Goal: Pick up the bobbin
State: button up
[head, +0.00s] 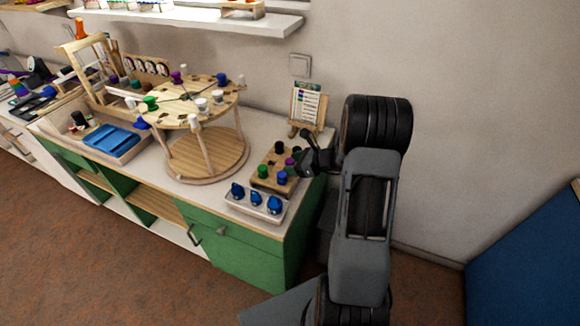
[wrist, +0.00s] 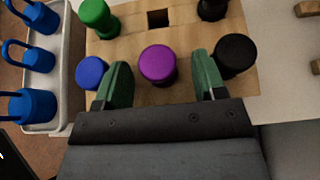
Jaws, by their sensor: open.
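Several bobbin-like pegs stand in a wooden block (wrist: 198,28). In the wrist view a purple one (wrist: 158,64) stands between the two green fingers of my gripper (wrist: 160,75), with gaps on both sides. A blue one (wrist: 91,72) is just outside the left finger and a black one (wrist: 236,54) just outside the right finger. A green one (wrist: 98,16) and another black one (wrist: 212,8) stand in the far row. In the head view my gripper (head: 306,156) is at the block's right side, open and holding nothing.
A white tray (head: 262,215) with blue hooked pieces (head: 256,199) sits in front of the block. A card on a wooden stand (head: 306,106) is behind it. A round two-level wooden stand (head: 208,165) is to the left. The block has an empty square hole (wrist: 158,18).

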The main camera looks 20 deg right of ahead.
jog(key=c, duration=1)
